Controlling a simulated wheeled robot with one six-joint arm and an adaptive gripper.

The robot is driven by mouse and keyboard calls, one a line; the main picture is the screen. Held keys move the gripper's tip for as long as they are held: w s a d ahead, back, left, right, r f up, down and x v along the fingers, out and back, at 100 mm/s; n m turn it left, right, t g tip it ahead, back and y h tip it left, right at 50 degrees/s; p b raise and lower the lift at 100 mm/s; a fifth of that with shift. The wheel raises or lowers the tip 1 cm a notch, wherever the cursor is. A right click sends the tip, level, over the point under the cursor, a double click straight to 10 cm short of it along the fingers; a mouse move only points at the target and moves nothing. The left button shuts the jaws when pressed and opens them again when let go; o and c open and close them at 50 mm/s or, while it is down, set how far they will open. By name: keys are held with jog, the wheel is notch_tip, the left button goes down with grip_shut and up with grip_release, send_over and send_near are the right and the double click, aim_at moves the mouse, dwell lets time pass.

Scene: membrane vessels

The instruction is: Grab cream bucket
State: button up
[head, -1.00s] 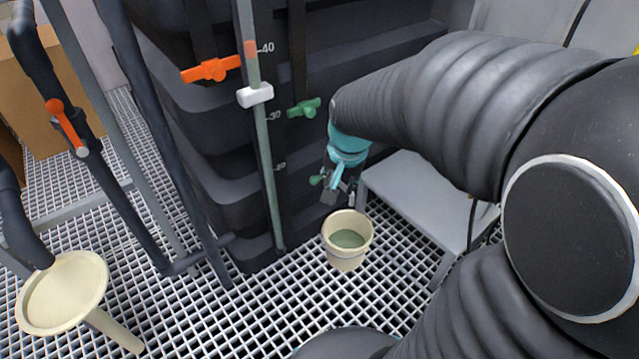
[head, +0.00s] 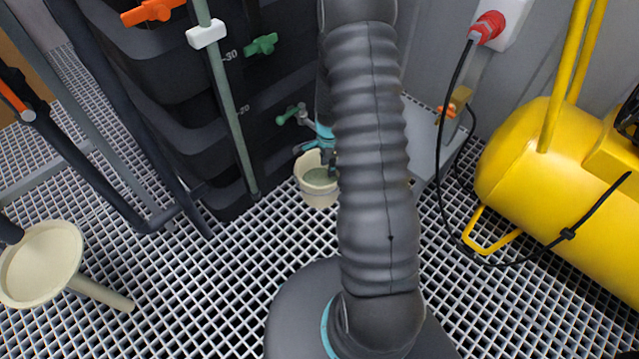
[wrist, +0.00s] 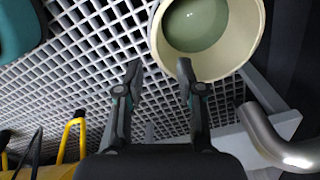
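The cream bucket (head: 319,194) stands upright on the floor grating beside the dark tank, with greenish liquid inside. It is below a small tap with a green handle (head: 290,115). My gripper (wrist: 160,72) is open and empty. Its right fingertip overlaps the bucket's lower edge in the picture; the left fingertip is over bare grating. I cannot tell whether the right finger touches the bucket.
A grey step or platform (head: 424,125) is just behind and right of the bucket. A yellow tank (head: 560,190) with a black cable stands at right. A cream funnel-like dish (head: 40,262) is at lower left. Grating in front of the bucket is clear.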

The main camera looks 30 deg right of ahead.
aim_at(329, 185)
notch_tip(329, 185, down, 10)
jog(key=shift+s+d+r, duration=0.15)
jog(key=shift+r, duration=0.05)
jog(key=shift+w+d+f, duration=0.1)
jog(key=shift+f, duration=1.35)
jog(key=shift+w+d+f, duration=0.1)
jog(key=shift+f, duration=1.3)
grip_shut()
